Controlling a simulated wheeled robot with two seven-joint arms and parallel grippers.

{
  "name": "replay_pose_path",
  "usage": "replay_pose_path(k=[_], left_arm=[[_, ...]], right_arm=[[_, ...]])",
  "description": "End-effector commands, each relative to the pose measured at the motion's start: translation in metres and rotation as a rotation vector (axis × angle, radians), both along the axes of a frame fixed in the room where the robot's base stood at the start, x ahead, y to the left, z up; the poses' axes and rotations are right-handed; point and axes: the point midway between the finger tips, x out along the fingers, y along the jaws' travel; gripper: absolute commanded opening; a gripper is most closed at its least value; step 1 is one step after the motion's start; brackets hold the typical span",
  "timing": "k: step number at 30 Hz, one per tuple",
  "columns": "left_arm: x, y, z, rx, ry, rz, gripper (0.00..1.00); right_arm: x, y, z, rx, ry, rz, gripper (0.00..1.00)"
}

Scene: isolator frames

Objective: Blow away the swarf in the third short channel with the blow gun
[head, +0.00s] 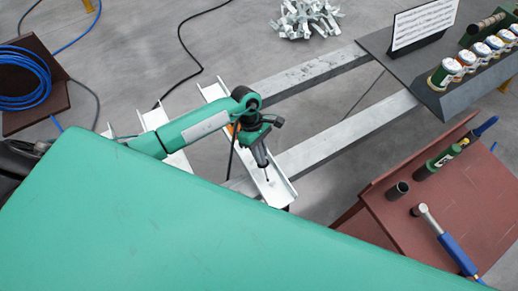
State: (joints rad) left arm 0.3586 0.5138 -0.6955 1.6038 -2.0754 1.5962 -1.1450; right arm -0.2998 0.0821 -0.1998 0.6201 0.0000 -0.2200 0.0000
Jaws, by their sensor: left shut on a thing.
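My left gripper (250,119) is at the end of the green arm from the left. It is shut on the dark green blow gun (260,153), whose nozzle points down over a pale short channel (278,187). The nozzle tip appears just above or inside this channel; I cannot tell if it touches. A second pale channel (155,118) lies to the left, partly under my arm. Part of another pale piece (108,132) shows farther left. Swarf is too small to make out. My right gripper is not in view.
Two long grey beams (310,73) run right to a dark table (375,42) with several jars (441,75) and a sign (422,24). A red-brown board (440,200) holds tools. Blue hose (40,85) coils at left. Metal scraps (305,17) lie behind.

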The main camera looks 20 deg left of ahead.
Motion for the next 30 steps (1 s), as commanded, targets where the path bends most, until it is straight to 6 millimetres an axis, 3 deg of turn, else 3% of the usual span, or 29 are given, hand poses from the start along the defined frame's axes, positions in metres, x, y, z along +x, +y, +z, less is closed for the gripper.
replay_pose_path(k=[30], left_arm=[[-0.012,-0.016,0.002,0.000,-0.001,0.000,0.02]], right_arm=[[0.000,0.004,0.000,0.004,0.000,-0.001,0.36]])
